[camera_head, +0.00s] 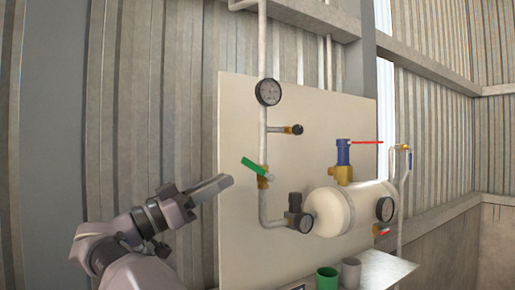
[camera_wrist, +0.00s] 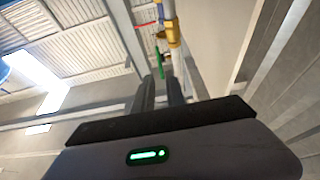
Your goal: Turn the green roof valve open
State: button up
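The green lever handle (camera_head: 257,168) of a valve slants down to the right on the vertical pipe in front of the cream panel. Its brass body (camera_head: 263,182) sits at the lever's lower right end. My gripper (camera_head: 226,181) is left of and a little below the lever, apart from it in the picture. In the wrist view, a green lever (camera_wrist: 160,62) shows just beyond my two fingers (camera_wrist: 160,92). A narrow gap is visible between them, with nothing held. The depth between fingertips and lever is hard to judge.
A white tank (camera_head: 340,210) carries a blue and brass valve (camera_head: 343,160) with a red lever (camera_head: 366,142). A gauge (camera_head: 268,92) sits above the green lever, and a black-knobbed fitting (camera_head: 297,129) juts right. Green (camera_head: 327,278) and grey (camera_head: 350,272) cups stand on a shelf below.

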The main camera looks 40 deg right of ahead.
aim_at(263, 159)
jog(key=p+x, duration=0.4)
jog(key=x, duration=0.8)
jog(key=shift+d+r, duration=0.15)
grip_shut()
dwell(0.8)
